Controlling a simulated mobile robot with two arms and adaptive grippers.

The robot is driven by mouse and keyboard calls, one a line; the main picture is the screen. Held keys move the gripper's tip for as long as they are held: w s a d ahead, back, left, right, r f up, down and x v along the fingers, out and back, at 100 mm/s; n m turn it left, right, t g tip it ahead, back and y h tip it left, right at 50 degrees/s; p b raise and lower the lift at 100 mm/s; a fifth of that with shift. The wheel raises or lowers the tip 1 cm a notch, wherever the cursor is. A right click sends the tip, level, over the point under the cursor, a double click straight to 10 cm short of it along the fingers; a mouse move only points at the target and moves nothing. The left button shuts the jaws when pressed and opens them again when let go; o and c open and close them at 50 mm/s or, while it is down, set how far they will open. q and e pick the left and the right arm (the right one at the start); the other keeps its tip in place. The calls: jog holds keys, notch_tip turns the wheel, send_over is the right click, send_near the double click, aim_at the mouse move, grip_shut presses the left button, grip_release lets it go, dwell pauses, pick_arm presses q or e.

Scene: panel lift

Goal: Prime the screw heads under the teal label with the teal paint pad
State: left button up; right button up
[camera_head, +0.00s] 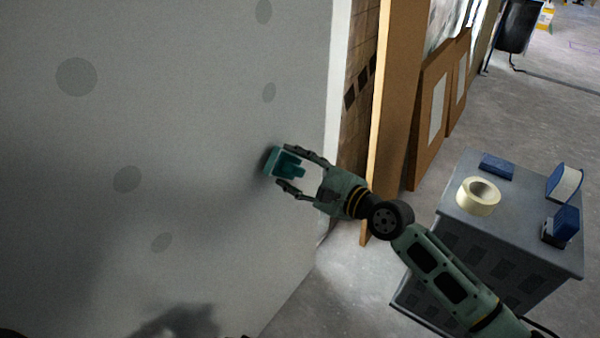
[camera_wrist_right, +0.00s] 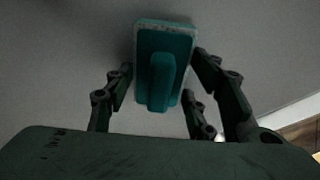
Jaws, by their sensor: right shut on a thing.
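The teal paint pad (camera_head: 284,163) is at the grey wall panel (camera_head: 190,130), its face towards the surface. My right gripper (camera_head: 300,172) is shut on it. In the right wrist view the pad (camera_wrist_right: 163,62) sits between the fingers of the gripper (camera_wrist_right: 160,95), its handle towards me and its pale rim against the grey surface. I cannot tell for sure whether it touches the panel. Several round darker grey spots, such as one at the upper left (camera_head: 76,77), show on the panel. No teal label and no screw heads can be made out. My left gripper is out of view.
A grey cart (camera_head: 512,235) at the right carries a roll of tape (camera_head: 478,196), a blue block (camera_head: 497,165) and blue-and-white items (camera_head: 565,183). Wooden boards (camera_head: 398,100) lean beyond the panel's right edge. Bare floor (camera_head: 330,285) shows between panel and cart.

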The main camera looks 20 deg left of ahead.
jog(key=shift+w+a, duration=0.25)
jog(key=shift+a, duration=0.45)
dwell(0.6)
jog(key=shift+w+a, duration=0.1)
jog(key=shift+a, duration=0.05)
